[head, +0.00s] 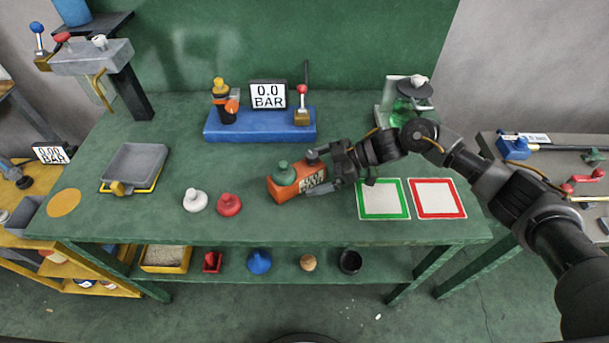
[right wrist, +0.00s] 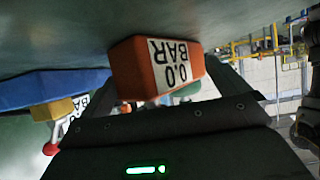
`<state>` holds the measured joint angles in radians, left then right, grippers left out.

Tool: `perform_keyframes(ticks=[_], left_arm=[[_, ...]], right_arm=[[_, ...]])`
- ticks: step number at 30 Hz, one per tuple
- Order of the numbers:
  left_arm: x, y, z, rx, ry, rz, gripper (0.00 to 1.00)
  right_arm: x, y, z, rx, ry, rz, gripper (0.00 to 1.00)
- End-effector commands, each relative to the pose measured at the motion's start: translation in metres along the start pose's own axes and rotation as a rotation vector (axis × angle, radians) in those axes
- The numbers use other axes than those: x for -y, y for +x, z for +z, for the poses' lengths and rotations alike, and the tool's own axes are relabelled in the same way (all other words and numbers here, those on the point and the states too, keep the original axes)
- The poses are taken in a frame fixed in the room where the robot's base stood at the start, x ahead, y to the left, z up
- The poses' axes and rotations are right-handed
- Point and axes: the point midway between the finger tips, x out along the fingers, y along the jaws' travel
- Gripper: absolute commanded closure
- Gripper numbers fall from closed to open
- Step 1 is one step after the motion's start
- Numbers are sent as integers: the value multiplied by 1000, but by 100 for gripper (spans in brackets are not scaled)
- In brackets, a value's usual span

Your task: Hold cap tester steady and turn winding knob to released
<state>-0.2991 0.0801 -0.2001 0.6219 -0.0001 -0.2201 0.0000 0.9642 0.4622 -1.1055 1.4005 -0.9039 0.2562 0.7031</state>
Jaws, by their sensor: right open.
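In the right wrist view the orange box (right wrist: 137,72) appears upside down, just ahead of the jaws; contact is unclear. My left gripper is not in view.
A blue stand (head: 260,125) with a second display is behind. White (head: 195,201) and red (head: 229,205) caps stand left of the tester. Green-framed (head: 383,199) and red-framed (head: 437,198) squares lie to the right. A grey tray (head: 135,163) is at left.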

Motion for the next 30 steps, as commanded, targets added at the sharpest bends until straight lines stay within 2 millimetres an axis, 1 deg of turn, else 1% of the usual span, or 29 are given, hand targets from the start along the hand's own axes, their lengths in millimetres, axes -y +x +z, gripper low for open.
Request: perform_keyframes(ticks=[1, 6, 17, 20, 24, 26, 27, 30], left_arm=[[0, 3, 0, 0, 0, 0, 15], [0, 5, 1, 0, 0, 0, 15], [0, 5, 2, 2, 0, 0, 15], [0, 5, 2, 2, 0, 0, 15], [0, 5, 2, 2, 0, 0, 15], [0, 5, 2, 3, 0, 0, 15], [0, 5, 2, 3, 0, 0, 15], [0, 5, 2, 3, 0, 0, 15]], right_arm=[[0, 6, 1, -1, 0, 0, 0], [-1, 15, 0, -1, 1, 2, 0], [-1, 18, 0, 0, 0, 2, 0], [-1, 18, 0, 0, 0, 2, 12], [-1, 18, 0, 0, 0, 2, 30], [-1, 18, 0, 0, 0, 2, 37], [-1, 18, 0, 0, 0, 2, 43], [-1, 18, 0, 0, 0, 2, 50]])
